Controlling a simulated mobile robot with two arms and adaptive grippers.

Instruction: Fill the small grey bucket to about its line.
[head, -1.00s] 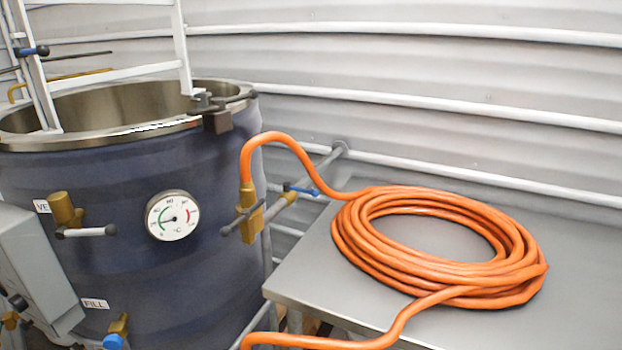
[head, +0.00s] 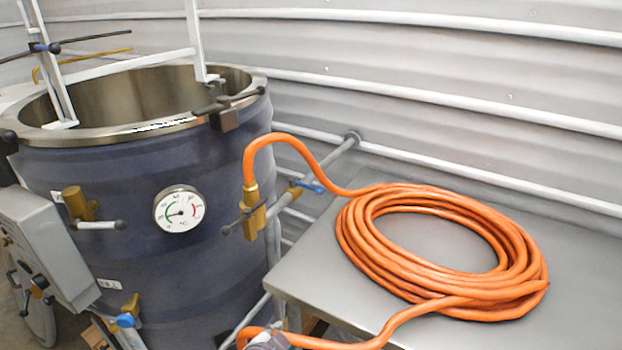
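I cannot make out the small grey bucket or its line in the head view. A large dark blue vat (head: 215,255) with an open steel rim stands at the left. A brass valve (head: 253,210) on its side joins an orange hose (head: 440,290), which lies coiled on a steel table (head: 560,325). My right gripper is not in view.
A dial thermometer (head: 179,209) and a brass tap with a grey handle (head: 90,212) are on the vat. A grey control box (head: 42,245) hangs at the left. A lower tap with a blue part (head: 126,318) sticks out below. A corrugated wall (head: 420,90) closes the back.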

